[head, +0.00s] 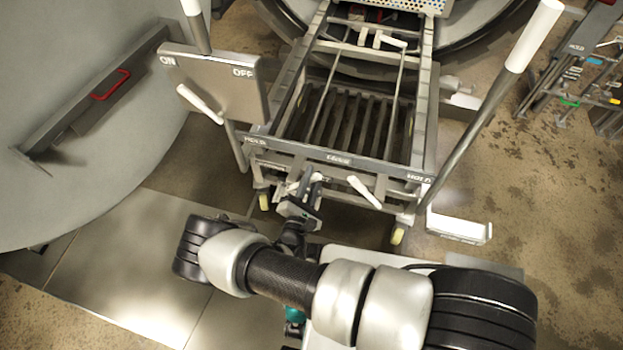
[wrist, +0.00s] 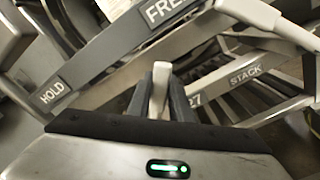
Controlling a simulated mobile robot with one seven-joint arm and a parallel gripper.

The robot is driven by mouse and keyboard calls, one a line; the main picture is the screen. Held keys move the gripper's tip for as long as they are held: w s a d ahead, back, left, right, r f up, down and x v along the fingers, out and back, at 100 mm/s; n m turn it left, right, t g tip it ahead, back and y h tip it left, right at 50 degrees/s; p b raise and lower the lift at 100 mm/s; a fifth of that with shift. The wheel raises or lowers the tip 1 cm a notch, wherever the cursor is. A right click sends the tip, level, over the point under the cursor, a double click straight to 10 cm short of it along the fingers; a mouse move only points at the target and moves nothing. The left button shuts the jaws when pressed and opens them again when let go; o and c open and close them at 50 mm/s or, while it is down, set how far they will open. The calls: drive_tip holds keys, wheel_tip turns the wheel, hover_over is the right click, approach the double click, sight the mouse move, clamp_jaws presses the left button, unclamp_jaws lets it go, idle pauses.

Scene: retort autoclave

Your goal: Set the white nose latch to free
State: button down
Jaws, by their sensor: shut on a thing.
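A wheeled cart frame (head: 340,157) carries a front bar marked HOLD at both ends and FREE in the middle. My gripper (head: 308,186) is at the left half of the cart's front, below that bar. In the wrist view my gripper (wrist: 161,100) is shut on a white handle (wrist: 161,76), whose tip stands up between the dark fingers. It appears to be the white nose latch. The handle lies below the bar, between the HOLD label (wrist: 53,92) and the FREE label (wrist: 167,10). My fingers hide its lower part.
A second white handle (head: 364,190) hangs to the right on the cart front; it shows at upper right in the wrist view (wrist: 262,17). A grey ON/OFF plate (head: 215,82) and a long white-gripped lever (head: 534,35) flank the cart. A round grey door (head: 70,190) stands left.

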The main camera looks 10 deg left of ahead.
drive_tip(key=shift+f, duration=0.15)
drive_tip(key=c, duration=1.6)
unclamp_jaws()
drive_tip(key=s, duration=0.5)
drive_tip(key=s+a+p, duration=0.1)
drive_tip(key=s, duration=0.5)
drive_tip(key=s+p, duration=0.1)
drive_tip(key=s, duration=0.5)
drive_tip(key=shift+s+a, duration=0.15)
drive_tip(key=shift+s, duration=0.05)
